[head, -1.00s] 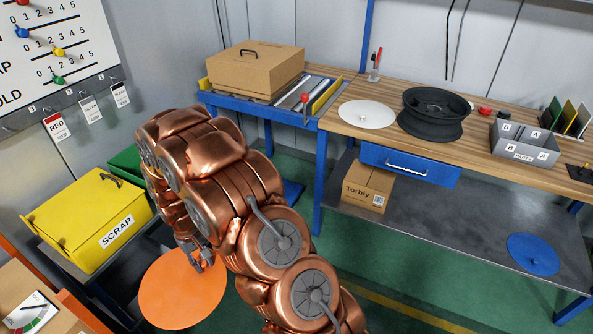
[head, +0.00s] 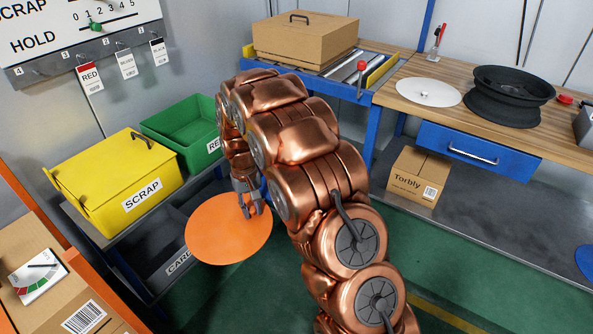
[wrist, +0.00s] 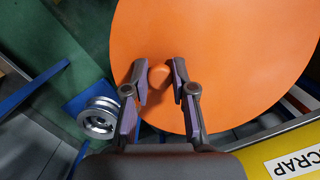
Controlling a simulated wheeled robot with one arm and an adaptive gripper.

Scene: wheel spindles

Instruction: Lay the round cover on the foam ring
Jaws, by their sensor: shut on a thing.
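My gripper (head: 250,210) is shut on the small knob (wrist: 159,76) of a flat orange round cover (head: 222,235). The cover hangs level or nearly so, in the air left of the bench and in front of the bins. It fills much of the wrist view (wrist: 235,60), with the knob between the two fingers. Two other round discs show: a white one (head: 415,88) with a small knob on the wooden bench, and a blue one (head: 587,258) low at the right edge. I cannot make out a foam ring in either view.
A black wheel rim (head: 508,95) is on the bench. Yellow scrap bin (head: 100,200) and green bin (head: 185,130) stand at left. A cardboard box (head: 418,178) sits on the lower shelf. A silver wheel-like part (wrist: 98,117) shows in the wrist view. Green floor (head: 475,250) is open in front.

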